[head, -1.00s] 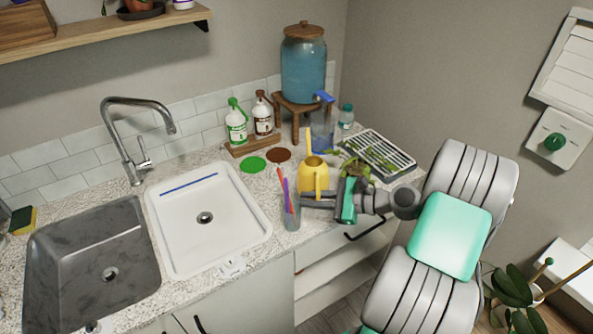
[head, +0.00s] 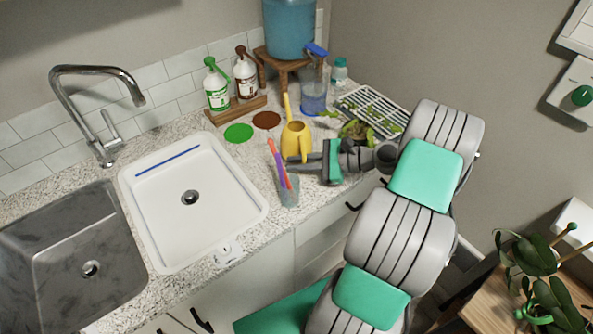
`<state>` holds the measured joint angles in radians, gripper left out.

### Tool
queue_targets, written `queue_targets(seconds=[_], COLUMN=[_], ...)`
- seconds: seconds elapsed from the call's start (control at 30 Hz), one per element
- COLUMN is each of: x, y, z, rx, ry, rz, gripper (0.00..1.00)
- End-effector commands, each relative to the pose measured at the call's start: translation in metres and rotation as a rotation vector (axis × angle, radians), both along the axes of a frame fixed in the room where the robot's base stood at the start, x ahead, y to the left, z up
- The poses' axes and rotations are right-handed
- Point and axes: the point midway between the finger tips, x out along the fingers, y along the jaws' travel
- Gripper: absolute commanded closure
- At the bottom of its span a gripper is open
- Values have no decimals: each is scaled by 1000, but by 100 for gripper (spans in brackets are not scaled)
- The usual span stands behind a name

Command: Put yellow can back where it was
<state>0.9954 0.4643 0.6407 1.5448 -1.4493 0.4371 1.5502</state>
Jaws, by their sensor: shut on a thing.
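The yellow can (head: 296,143), a small watering can with a long upright spout, is at the counter's front part, behind the clear cup with colored sticks. My gripper (head: 303,165) reaches in from the right at the can's lower part and is shut on it. The fingers cover part of the can's base, so I cannot tell whether it touches the counter. A green disc (head: 239,133) and a brown disc (head: 266,120) lie bare on the counter to the left of the can and farther back.
The clear cup (head: 288,192) stands close in front of the can. A blue-topped spray bottle (head: 313,100), a seedling tray (head: 372,112) and a small plant (head: 357,131) are behind and right. Two bottles stand on a wooden stand (head: 236,112). The white sink (head: 190,235) is left.

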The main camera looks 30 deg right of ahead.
Motion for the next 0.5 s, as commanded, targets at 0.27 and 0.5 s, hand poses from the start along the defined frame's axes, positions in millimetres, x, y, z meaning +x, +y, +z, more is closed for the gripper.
queue_targets(seconds=[0.27, 0.5], x=[0, 0], y=[1, 2], z=[-18, -21], rx=[0, 1], ry=[0, 2], rz=[2, 2], gripper=[100, 80])
